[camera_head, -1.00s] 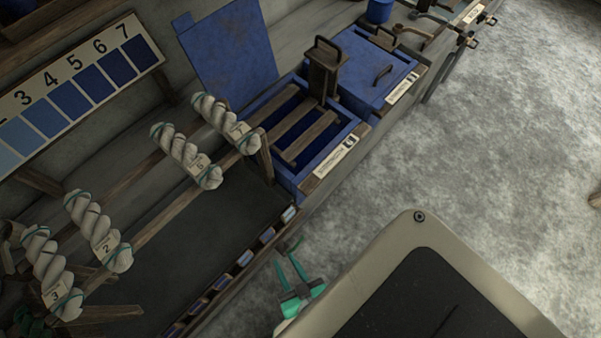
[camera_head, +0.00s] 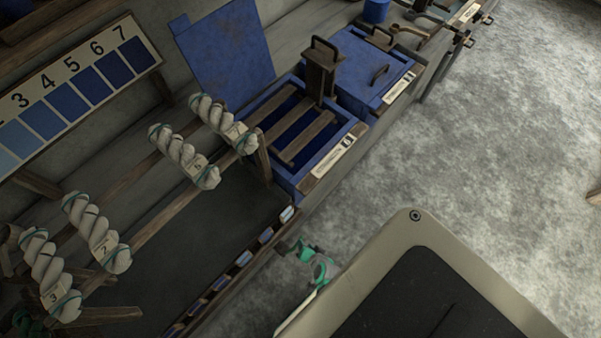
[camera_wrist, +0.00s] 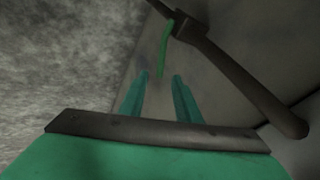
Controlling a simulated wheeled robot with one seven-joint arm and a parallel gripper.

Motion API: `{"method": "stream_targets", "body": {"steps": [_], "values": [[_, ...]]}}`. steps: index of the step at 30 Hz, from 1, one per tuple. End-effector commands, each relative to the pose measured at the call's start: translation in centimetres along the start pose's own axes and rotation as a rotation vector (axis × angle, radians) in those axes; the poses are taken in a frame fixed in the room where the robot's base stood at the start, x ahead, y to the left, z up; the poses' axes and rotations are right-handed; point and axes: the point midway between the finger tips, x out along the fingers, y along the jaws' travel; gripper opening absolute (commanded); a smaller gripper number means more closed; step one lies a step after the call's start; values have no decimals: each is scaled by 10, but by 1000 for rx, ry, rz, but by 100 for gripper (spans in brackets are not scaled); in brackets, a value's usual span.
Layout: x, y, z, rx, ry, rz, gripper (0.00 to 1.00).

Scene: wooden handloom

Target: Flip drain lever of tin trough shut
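My gripper (camera_wrist: 159,84) shows two teal fingers with a clear gap between them and nothing in it. In the head view my gripper (camera_head: 298,250) is a small green shape beside the front edge of the long bench. In the wrist view a dark lever-like bar (camera_wrist: 245,80) slants from a block at the top to a rounded end at right. It lies beyond and to the right of the fingers, apart from them. A thin green strip (camera_wrist: 164,50) hangs near the block, against a grey surface (camera_wrist: 220,85) that may be the tin trough. I cannot identify the trough in the head view.
A blue vat (camera_head: 352,132) with slats and a lidded blue vat (camera_head: 350,65) stand along the bench. Twisted skeins (camera_head: 95,232) hang on wooden rods at left. The grey floor (camera_head: 480,150) at right is open.

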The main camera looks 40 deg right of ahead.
Motion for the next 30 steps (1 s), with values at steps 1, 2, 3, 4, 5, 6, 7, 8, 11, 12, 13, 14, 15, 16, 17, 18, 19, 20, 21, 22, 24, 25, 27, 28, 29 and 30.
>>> {"method": "stream_targets", "body": {"steps": [1,2,3,4,5,6,7,8,11,12,13,14,15,16,17,18,19,20,21,22,24,25,27,28,29,30], "values": [[9,-1,-1,0,1,-1,30],[14,-1,-1,0,0,0,30],[21,-1,-1,-1,0,-1,30],[26,-1,-1,-1,1,-1,30],[30,-1,-1,-1,0,0,30],[37,-1,-1,-1,0,0,30],[41,-1,-1,-1,0,-1,30],[46,-1,-1,-1,0,-1,30],[60,-1,-1,-2,0,0,30],[64,-1,-1,-2,1,0,30],[67,-1,-1,-1,1,0,30],[70,-1,-1,-1,1,-1,30],[73,-1,-1,-3,1,-1,30],[76,-1,-1,-3,1,0,30],[77,-1,-1,-3,1,0,30],[80,0,0,-2,1,0,30],[81,0,0,-2,1,0,30],[82,0,0,-2,1,0,30],[83,-1,-1,-2,2,0,30],[84,-1,-1,-3,2,0,30],[84,-1,-1,-3,2,0,30],[84,-1,-1,-3,2,0,30],[84,0,-1,-3,2,0,30],[84,0,-1,-3,2,0,30],[84,0,-1,-3,2,0,30],[84,0,-1,-3,2,0,30]]}}
